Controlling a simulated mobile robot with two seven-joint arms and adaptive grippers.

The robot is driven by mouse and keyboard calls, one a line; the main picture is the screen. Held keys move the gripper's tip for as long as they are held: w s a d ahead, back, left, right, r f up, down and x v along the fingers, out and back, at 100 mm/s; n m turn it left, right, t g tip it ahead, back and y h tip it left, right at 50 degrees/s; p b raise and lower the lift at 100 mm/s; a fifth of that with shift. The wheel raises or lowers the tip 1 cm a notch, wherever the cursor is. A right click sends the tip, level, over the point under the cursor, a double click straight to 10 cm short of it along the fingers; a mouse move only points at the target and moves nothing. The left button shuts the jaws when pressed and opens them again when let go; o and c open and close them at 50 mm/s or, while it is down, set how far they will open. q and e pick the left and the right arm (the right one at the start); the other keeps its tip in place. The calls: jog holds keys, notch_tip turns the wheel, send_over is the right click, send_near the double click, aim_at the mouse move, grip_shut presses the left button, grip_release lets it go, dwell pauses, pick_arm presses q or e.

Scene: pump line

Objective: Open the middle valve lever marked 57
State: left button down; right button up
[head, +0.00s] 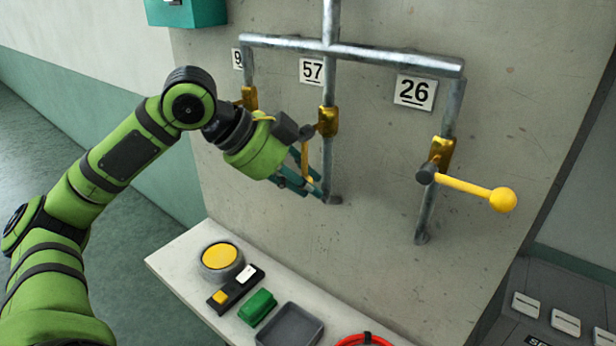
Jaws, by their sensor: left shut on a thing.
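The middle valve (328,122) is brass and sits on the middle vertical pipe below the plate marked 57 (312,71). Its yellow lever (305,158) points down from the grey hub, roughly along the pipe. My left gripper (305,186) reaches in from the left and is shut on this lever near its lower end. The fingers hide the lever's end. My right gripper is not in view.
The valve marked 26 (442,153) has a yellow lever (468,187) pointing right with a ball end. The left valve (249,98) is partly hidden by my gripper. A shelf below holds a yellow button (219,256), a green block (258,307) and a grey tray (290,327).

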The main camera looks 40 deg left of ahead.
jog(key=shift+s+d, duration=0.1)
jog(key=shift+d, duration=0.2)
pick_arm(q)
jog(key=c, duration=1)
grip_release()
jog(key=shift+a, duration=0.1)
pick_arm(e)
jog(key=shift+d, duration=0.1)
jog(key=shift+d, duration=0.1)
pick_arm(q)
jog(key=v, duration=1.2)
